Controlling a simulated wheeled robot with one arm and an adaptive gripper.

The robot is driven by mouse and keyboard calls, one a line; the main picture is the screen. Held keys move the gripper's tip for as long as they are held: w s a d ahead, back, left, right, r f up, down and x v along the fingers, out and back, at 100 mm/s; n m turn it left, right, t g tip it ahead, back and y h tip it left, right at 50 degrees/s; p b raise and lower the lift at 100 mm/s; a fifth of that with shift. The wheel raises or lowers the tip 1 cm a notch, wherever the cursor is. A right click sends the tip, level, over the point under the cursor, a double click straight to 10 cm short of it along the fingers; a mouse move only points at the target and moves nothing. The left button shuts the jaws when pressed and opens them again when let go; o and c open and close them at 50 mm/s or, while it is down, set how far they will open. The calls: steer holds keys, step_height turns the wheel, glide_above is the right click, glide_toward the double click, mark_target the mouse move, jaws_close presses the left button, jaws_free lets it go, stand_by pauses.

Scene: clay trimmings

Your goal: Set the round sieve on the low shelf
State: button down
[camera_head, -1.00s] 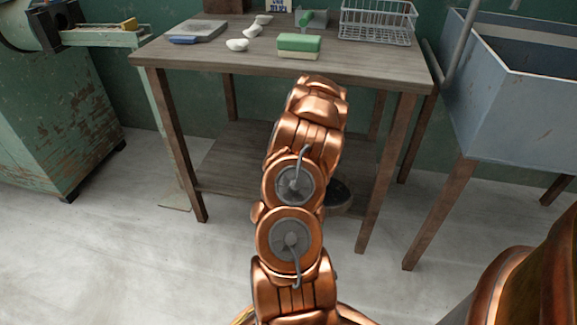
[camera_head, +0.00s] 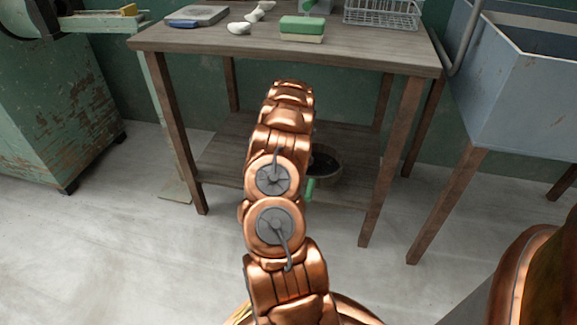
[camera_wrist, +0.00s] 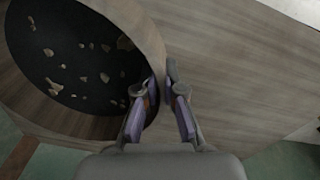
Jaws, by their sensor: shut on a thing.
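The round sieve (camera_wrist: 75,50) has a wooden rim and a dark mesh with several tan clay bits on it. It fills the left of the wrist view. My gripper (camera_wrist: 162,82) is shut on the near right part of its rim, one finger inside and one outside. In the head view the sieve (camera_head: 327,160) shows partly, just right of my arm, over the low shelf (camera_head: 225,160) under the table. The shelf boards (camera_wrist: 245,60) also show beside the sieve in the wrist view. I cannot tell whether the sieve touches the shelf. My arm hides the gripper in the head view.
The table top (camera_head: 200,43) above the shelf holds a green-and-cream block (camera_head: 302,29), pale clay lumps (camera_head: 240,28) and a wire basket (camera_head: 382,12). Table legs (camera_head: 392,160) flank the shelf. A blue-grey sink (camera_head: 520,90) stands right, a green machine (camera_head: 50,120) left.

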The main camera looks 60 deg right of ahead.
steer(key=shift+w+d+f+b, duration=0.1)
steer(key=shift+w+d+b, duration=0.25)
steer(key=shift+w+d, duration=0.45)
steer(key=shift+w+d+f+b, duration=0.1)
steer(key=shift+w+d+b, duration=0.35)
steer(key=shift+w, duration=0.5)
steer(key=shift+w+d, duration=0.1)
step_height(320, 180, down, 4)
steer(key=shift+r+b, duration=0.15)
steer(key=shift+b, duration=0.9)
steer(key=shift+r, duration=0.1)
steer(key=c, duration=1.3)
jaws_free()
